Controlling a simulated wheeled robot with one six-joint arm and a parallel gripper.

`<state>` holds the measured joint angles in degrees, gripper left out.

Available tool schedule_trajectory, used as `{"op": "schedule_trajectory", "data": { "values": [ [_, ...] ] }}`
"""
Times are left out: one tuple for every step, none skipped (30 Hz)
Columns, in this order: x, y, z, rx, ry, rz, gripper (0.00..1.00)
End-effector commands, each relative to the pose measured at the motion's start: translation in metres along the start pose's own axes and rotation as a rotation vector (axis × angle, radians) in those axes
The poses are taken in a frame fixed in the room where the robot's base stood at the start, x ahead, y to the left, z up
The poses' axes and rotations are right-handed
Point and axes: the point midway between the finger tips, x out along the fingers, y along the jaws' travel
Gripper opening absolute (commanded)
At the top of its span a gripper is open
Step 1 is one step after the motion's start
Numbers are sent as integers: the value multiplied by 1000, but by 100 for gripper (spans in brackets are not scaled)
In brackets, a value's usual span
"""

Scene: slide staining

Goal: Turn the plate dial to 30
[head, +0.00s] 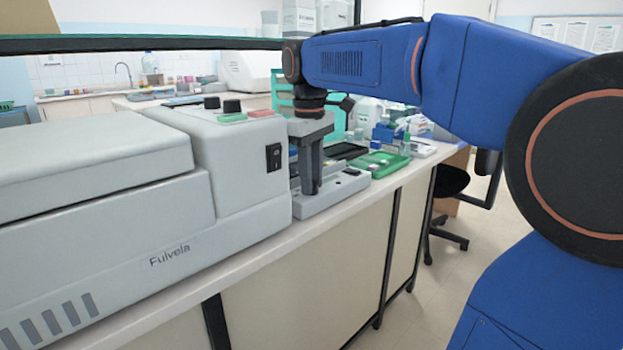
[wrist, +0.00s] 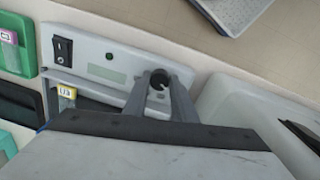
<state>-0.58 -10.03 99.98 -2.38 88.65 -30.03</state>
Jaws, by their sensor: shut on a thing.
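The plate (head: 332,199) is a low light grey unit on the bench, right of the large grey Fulvela machine. Its front panel (wrist: 122,70) also shows in the wrist view. My gripper (head: 311,186) points straight down over the plate's near part. In the wrist view its two grey fingers (wrist: 159,92) are shut on the plate dial (wrist: 159,79), a small dark round knob near the panel's right end. The fingers hide part of the dial, and no scale number or pointer can be read.
The Fulvela machine (head: 180,249) stands close on the left of my gripper. On the plate's panel are a black rocker switch (wrist: 63,50) and a green light (wrist: 109,57). A green tray (head: 383,165) lies beyond the plate.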

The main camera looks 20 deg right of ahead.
Motion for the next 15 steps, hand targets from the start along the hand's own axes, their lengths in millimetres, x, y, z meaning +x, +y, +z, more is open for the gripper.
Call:
{"op": "schedule_trajectory", "data": {
  "values": [
    [1, 0, 0, 0, -3, -1, 2],
    [1, 0, 0, 0, -3, -1, 2],
    [1, 0, 0, 0, -3, -1, 2],
    [1, 0, 0, 0, -3, -1, 2],
    [1, 0, 0, 0, -3, -1, 2],
    [1, 0, 0, 0, -3, -1, 2],
    [1, 0, 0, 0, -3, -1, 31],
    [1, 0, 0, 0, -3, -1, 38],
    [1, 0, 0, 0, -3, -1, 43],
    [1, 0, 0, 0, -2, -1, 43],
    [1, 0, 0, 0, -2, -1, 43],
    [1, 0, 0, 0, -2, -1, 43],
    [1, 0, 0, 1, -2, -1, 43],
    [1, 0, 0, 1, -2, -1, 43],
    [1, 0, 0, 1, -1, -1, 43]
  ]
}}
